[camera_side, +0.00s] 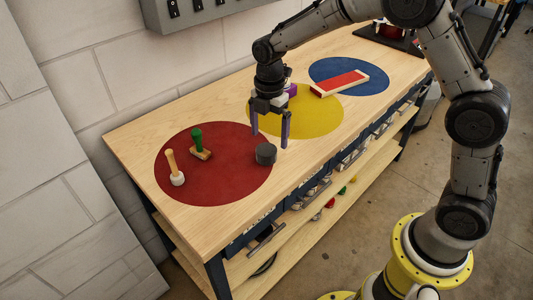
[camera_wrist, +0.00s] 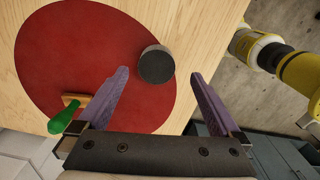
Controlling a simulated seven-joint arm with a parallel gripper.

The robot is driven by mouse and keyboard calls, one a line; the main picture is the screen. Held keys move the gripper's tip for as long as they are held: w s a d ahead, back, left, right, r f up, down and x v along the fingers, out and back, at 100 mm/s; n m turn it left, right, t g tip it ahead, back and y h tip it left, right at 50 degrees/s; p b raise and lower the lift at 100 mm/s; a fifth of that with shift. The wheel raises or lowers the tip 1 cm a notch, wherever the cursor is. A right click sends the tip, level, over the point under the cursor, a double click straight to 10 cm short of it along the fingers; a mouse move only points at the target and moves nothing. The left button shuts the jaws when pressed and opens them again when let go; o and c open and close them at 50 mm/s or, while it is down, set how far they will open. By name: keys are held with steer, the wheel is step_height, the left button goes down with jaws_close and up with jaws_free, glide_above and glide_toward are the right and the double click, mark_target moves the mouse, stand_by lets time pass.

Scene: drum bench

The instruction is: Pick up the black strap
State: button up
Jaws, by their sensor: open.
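A short dark grey-black cylinder (camera_side: 265,154), which looks like the rolled-up black strap, stands at the right edge of the red circle (camera_side: 225,178) on the wooden bench. In the wrist view the dark roll (camera_wrist: 156,64) lies ahead of and between the fingertips, overlapping the circle's edge. My gripper (camera_side: 270,140) is open and empty, with purple fingers pointing down. It is close to the roll, and its fingers are not closed on it. The wrist view shows the fingers (camera_wrist: 160,76) spread wide apart. I cannot tell the exact height of the fingertips over the bench.
A wooden-handled, white-headed tool (camera_side: 176,178) and a green-handled stamp-like tool (camera_side: 199,146) stand on the red circle. A red-topped wooden block (camera_side: 340,83) lies across the yellow (camera_side: 325,118) and blue (camera_side: 365,82) circles. A small purple object (camera_side: 292,90) is behind my gripper. A wall borders the bench's back.

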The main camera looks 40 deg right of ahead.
mark_target(267, 148)
steer(key=shift+w+a+f, duration=0.1)
steer(key=shift+w+f, duration=0.05)
steer(key=shift+f, duration=1.3)
steer(key=shift+w+f, duration=0.1)
steer(key=shift+f, duration=1.35)
steer(key=shift+c, duration=0.3)
steer(key=c, duration=1.3)
steer(key=shift+r, duration=0.1)
